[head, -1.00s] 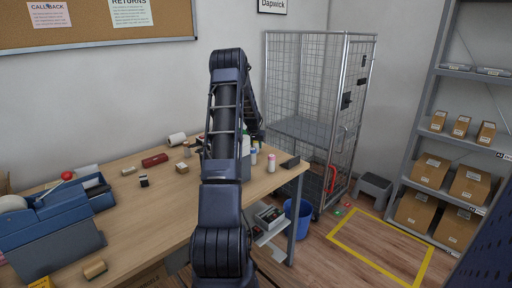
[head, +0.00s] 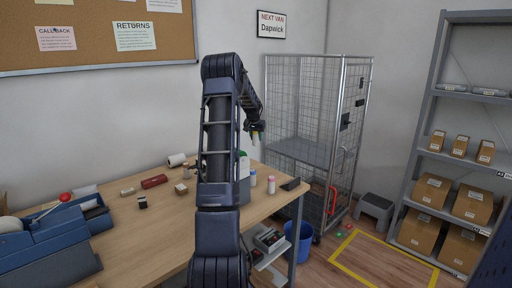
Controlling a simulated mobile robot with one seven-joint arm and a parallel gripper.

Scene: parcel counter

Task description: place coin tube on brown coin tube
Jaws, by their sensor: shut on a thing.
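My gripper (head: 255,131) is raised in the air above the right part of the table, at the end of my bent arm. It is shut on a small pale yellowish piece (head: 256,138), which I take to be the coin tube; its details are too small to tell. A small brownish upright piece (head: 184,171) stands by the white roll and may be the brown coin tube, but I cannot tell for sure. My gripper is well apart from it, to its right and higher. My arm hides part of the table's middle.
The wooden table (head: 160,225) holds a pink-topped tube (head: 271,185), a red box (head: 154,181), a white roll (head: 177,160) and a blue dispenser (head: 45,245). A wire cage (head: 315,130) stands behind the table's right end. The table's front middle is clear.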

